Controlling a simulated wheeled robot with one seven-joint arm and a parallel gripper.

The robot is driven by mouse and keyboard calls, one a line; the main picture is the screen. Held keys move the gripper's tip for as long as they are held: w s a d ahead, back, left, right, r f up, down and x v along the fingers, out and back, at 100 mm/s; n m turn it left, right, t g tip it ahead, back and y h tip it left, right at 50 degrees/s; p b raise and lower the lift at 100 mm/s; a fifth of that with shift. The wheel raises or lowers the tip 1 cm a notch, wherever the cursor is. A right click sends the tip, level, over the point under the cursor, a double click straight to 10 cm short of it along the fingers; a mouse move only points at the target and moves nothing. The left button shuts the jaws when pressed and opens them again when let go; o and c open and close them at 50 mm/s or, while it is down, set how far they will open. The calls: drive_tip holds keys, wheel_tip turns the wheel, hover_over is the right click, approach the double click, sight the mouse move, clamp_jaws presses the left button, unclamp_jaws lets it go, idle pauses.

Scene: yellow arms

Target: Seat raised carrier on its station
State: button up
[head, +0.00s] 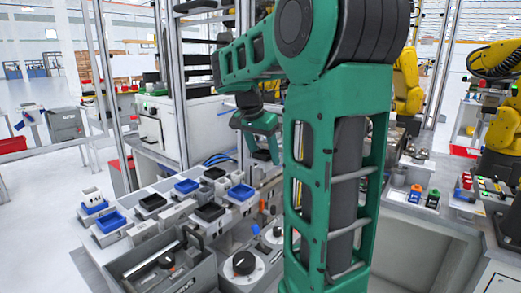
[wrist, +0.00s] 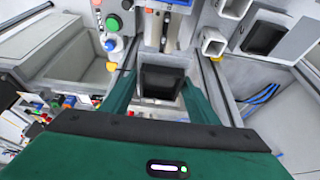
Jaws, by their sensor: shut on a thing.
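The carrier (wrist: 162,82) is a dark, square-topped tray with a lighter block under its near edge. It sits between the two green fingers of my gripper (wrist: 160,90) in the wrist view, and the gripper is shut on it. In the head view my gripper (head: 262,150) points down over the back of the bench, partly beside my green arm column.
Blue trays (head: 187,186) and black trays (head: 152,201) stand in rows on grey blocks at left. In the wrist view, another dark tray (wrist: 263,38) is at upper right, coloured buttons (wrist: 112,23) are at upper left, and blue cables (wrist: 262,95) lie at right.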

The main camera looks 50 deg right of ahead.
hover_over(268, 184)
drive_tip(key=a, duration=0.1)
drive_tip(key=shift+w+a+f, duration=0.1)
drive_tip(key=shift+w+f, duration=0.1)
drive_tip(key=shift+f, duration=1.3)
drive_tip(key=shift+w+f, duration=0.15)
drive_tip(key=shift+f, duration=1.35)
drive_tip(key=shift+d, duration=0.35)
drive_tip(key=shift+f, duration=0.85)
drive_tip(key=o, duration=1.4)
drive_tip(key=shift+c, duration=0.2)
drive_tip(key=shift+r, duration=3.5)
